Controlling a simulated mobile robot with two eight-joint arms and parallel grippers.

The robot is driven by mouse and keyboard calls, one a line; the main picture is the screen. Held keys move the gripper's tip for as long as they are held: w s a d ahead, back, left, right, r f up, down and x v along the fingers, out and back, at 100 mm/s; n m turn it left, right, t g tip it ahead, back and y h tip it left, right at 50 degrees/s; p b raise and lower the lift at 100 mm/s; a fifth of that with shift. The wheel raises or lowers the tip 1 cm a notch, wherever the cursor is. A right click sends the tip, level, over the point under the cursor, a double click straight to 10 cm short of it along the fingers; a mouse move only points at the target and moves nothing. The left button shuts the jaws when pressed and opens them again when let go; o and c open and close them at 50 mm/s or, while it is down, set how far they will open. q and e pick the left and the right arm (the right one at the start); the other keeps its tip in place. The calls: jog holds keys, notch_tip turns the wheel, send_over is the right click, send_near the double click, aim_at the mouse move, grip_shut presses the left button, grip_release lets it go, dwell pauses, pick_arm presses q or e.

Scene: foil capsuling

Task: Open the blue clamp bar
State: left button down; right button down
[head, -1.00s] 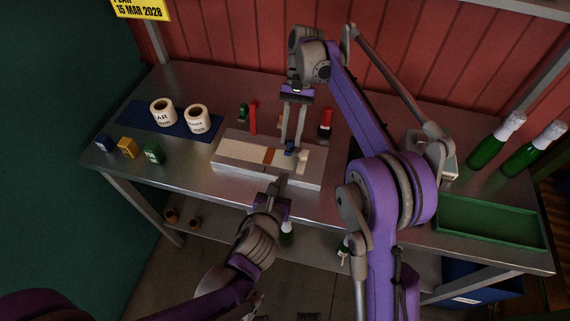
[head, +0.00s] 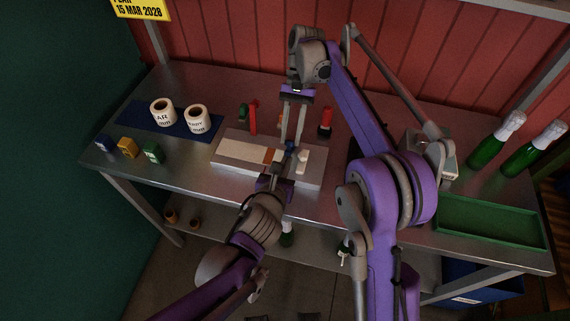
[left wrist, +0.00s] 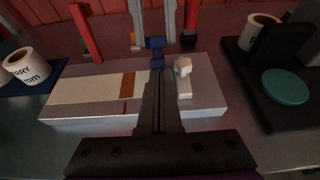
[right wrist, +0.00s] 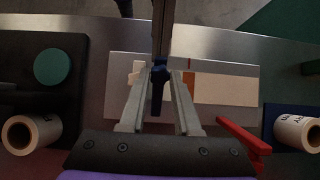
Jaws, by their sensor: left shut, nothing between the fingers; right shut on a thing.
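The blue clamp bar (head: 290,147) is a small dark blue piece above the pale block (head: 235,152). It also shows in the left wrist view (left wrist: 156,46) and in the right wrist view (right wrist: 158,85). My right gripper (head: 291,140) reaches down from behind and is shut on the blue piece, which sits between its two fingers (right wrist: 160,75). My left gripper (head: 282,165) is shut and empty, over the front of the block. Its fingertips (left wrist: 158,74) are just short of the blue piece; I cannot tell whether they touch.
A cream piece (left wrist: 183,72) lies on the block beside my left fingertips. A red lever (head: 253,118) stands behind the block. Two label rolls (head: 197,119) and small coloured blocks (head: 128,148) are left. A green tray (head: 490,222) and bottles (head: 487,145) are right.

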pick_arm(q)
jog(key=shift+w+d+r, duration=0.1)
jog(key=shift+w+r, duration=0.3)
jog(key=shift+r, duration=0.1)
jog(key=shift+s, duration=0.1)
pick_arm(e)
jog(key=c, duration=0.6)
grip_release()
jog(key=shift+r, duration=0.1)
